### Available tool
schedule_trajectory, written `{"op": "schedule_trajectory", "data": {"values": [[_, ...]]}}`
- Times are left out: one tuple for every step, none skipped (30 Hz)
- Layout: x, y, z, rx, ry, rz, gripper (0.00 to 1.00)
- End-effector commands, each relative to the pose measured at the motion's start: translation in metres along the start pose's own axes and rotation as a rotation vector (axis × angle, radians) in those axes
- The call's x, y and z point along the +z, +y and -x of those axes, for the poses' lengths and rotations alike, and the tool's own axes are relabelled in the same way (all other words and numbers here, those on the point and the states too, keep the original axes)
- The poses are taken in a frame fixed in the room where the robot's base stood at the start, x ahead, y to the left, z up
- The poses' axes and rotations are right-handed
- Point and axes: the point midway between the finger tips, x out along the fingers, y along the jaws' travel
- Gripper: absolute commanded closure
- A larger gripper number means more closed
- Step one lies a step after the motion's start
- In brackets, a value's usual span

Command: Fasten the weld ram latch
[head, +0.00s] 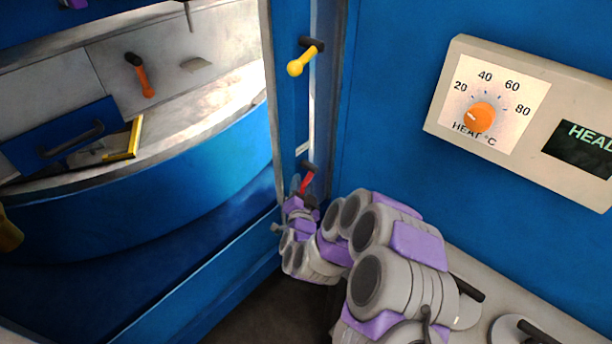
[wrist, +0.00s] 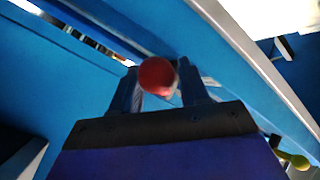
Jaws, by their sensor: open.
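A red-handled lever (head: 307,181) sits low on the blue upright post, with a dark pivot at its top. Its round red knob shows in the wrist view (wrist: 157,76), between the two fingers of my gripper (wrist: 160,88). My gripper is open around the knob, with no clear sign of contact. In the head view my gripper (head: 297,200) is at the lower end of the red lever, partly covering it. A yellow-handled lever (head: 302,60) is higher on the same post and slants down to the left. No readable label shows which lever is the weld ram latch.
An orange-handled lever (head: 140,76) is on the grey panel at left, above a blue drawer (head: 62,140) and a yellow-edged piece (head: 134,138). A heat panel (head: 450,110) with an orange dial (head: 479,117) is on the blue wall at right.

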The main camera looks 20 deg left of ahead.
Motion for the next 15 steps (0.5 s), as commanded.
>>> {"op": "schedule_trajectory", "data": {"values": [[-0.0002,-0.0005,-0.0007,-0.001,0.0,0.0,0.55],[-0.0004,-0.0005,-0.0009,-0.001,0.001,-0.001,0.55],[-0.0006,-0.0004,-0.0011,-0.001,0.001,-0.001,0.55],[-0.0008,-0.0003,-0.0011,-0.001,0.001,-0.001,0.55],[-0.0011,-0.0002,-0.0012,-0.001,0.001,-0.002,0.55],[-0.0014,0.0,-0.0012,-0.001,0.001,-0.002,0.55],[-0.0015,0.0002,-0.0011,-0.001,0.0,-0.002,0.55],[-0.0017,0.0003,-0.0011,-0.001,0.001,-0.003,0.55],[-0.0017,0.0005,-0.0012,-0.001,0.0,-0.003,0.55],[-0.0016,0.0005,-0.0012,-0.001,0.0,-0.003,0.55],[-0.0016,0.0005,-0.0013,-0.001,0.0,-0.003,0.55],[-0.0013,0.0004,-0.0014,-0.001,0.0,-0.002,0.55],[-0.001,0.0003,-0.0016,0.0,0.0,-0.002,0.57],[-0.0007,0.0002,-0.0018,0.0,0.0,-0.002,0.6],[-0.0002,0.0,-0.002,0.0,0.0,-0.001,0.64]]}}
